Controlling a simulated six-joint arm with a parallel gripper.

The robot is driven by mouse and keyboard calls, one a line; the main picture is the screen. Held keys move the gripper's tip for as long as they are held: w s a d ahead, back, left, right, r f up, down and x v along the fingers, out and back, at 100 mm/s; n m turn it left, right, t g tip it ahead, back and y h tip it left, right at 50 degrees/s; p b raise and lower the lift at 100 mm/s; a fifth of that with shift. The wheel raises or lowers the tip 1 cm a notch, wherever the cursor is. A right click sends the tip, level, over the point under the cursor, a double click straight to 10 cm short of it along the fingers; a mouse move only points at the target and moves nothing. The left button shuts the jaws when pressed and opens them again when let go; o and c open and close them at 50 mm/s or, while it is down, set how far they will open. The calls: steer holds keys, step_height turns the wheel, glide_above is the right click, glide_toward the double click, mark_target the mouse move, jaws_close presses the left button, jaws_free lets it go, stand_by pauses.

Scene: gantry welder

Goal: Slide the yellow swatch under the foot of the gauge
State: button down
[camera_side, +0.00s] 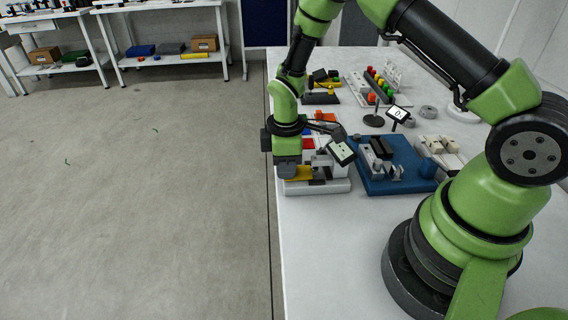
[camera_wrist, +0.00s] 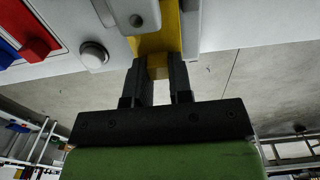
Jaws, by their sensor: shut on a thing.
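The yellow swatch (camera_side: 299,173) lies at the white base of the gauge near the table's left edge. In the wrist view the swatch (camera_wrist: 156,43) runs up from between my fingers, beside and partly behind the grey metal foot of the gauge (camera_wrist: 128,14). I cannot tell whether it is fully under the foot. The gauge (camera_side: 338,155) has a tilted white display and a white base plate (camera_side: 318,187). My gripper (camera_side: 285,172) is shut on the near end of the swatch; its dark fingers also show in the wrist view (camera_wrist: 156,72).
A blue fixture (camera_side: 395,165) stands right of the gauge. A dial on a stand (camera_side: 398,114) and coloured pegs (camera_side: 378,84) are farther back. The table's left edge is close.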

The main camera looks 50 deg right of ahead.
steer(key=shift+s+d, duration=0.95)
stand_by(0.5)
steer(key=c, duration=0.9)
jaws_free()
steer(key=shift+c, duration=0.2)
step_height(320, 180, up, 10)
steer(key=s+a+r+m+t, duration=0.1)
steer(key=s+r+m+t, duration=0.15)
steer(key=r, duration=0.35)
steer(key=s+a+r+m+t, duration=0.1)
steer(key=s+a+r+m, duration=0.2)
steer(key=r, duration=0.4)
steer(key=s+a+r+m+t+y, duration=0.1)
steer(key=s+r+m, duration=0.4)
steer(key=s, duration=0.6)
steer(key=m+t+y, duration=0.1)
steer(key=m+t, duration=0.1)
steer(key=shift+r+m+t, duration=0.2)
steer(key=shift+m+t, duration=0.15)
